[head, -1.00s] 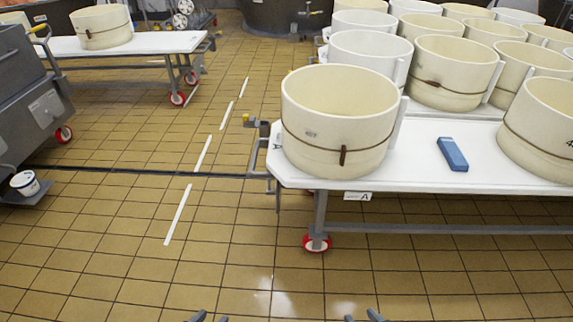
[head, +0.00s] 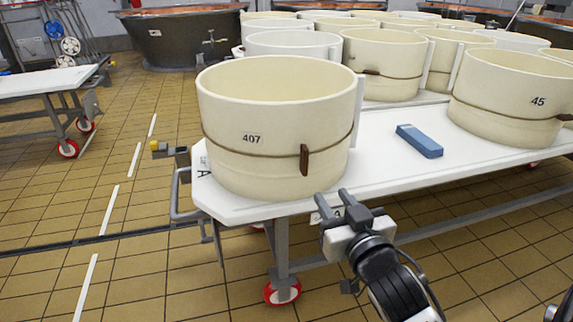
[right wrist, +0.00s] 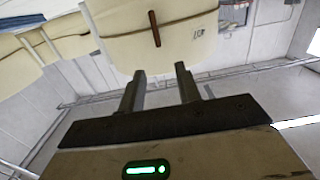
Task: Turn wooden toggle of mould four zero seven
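Mould 407 (head: 270,110) is a cream round mould standing on the front left corner of the white table. A brown cord runs round it, and its wooden toggle (head: 304,159) hangs upright on the front right side. My right gripper (head: 332,203) is below and to the right of the toggle, apart from it, with its two fingers spread and empty. In the right wrist view, the toggle (right wrist: 154,28) shows tilted beyond and between the open fingertips (right wrist: 160,75), on the mould's wall (right wrist: 180,50). My left gripper is not seen.
The white table (head: 400,185) has a metal frame and red wheels. A blue block (head: 419,141) lies right of mould 407. Mould 45 (head: 515,95) and several others stand behind and right. Another white table (head: 45,82) is at the left, with open tiled floor between.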

